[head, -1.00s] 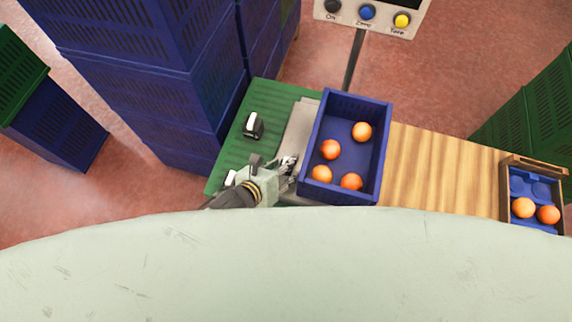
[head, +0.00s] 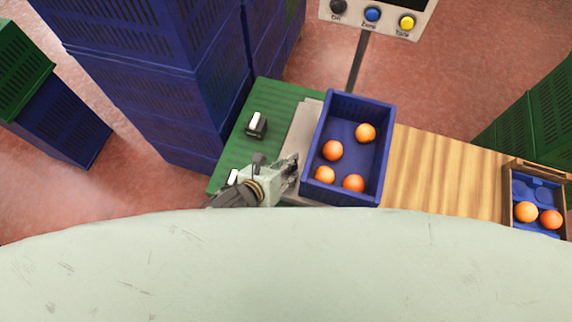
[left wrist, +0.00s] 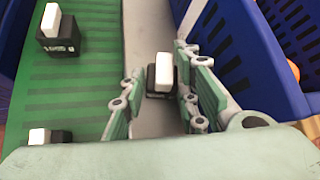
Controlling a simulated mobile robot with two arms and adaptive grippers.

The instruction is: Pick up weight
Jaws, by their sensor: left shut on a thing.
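My left gripper (head: 290,172) is over the grey scale plate (head: 301,128), just left of the blue crate (head: 348,101). In the left wrist view its fingers (left wrist: 157,100) are shut on a small black weight with a white top (left wrist: 165,70), which is at the plate; whether it touches the plate I cannot tell. The head view hides this weight behind the gripper. A second black and white weight (head: 256,125) stands on the green ribbed mat (head: 283,92). A third weight (head: 232,177) is partly hidden by my left arm. My right gripper is out of view.
The blue crate holds several oranges (head: 332,150) and stands close to the right of my left gripper. A wooden surface (head: 440,170) lies beyond it, with a small box of oranges (head: 538,166). Stacked blue crates (head: 160,80) rise at left. A display post (head: 357,62) stands behind.

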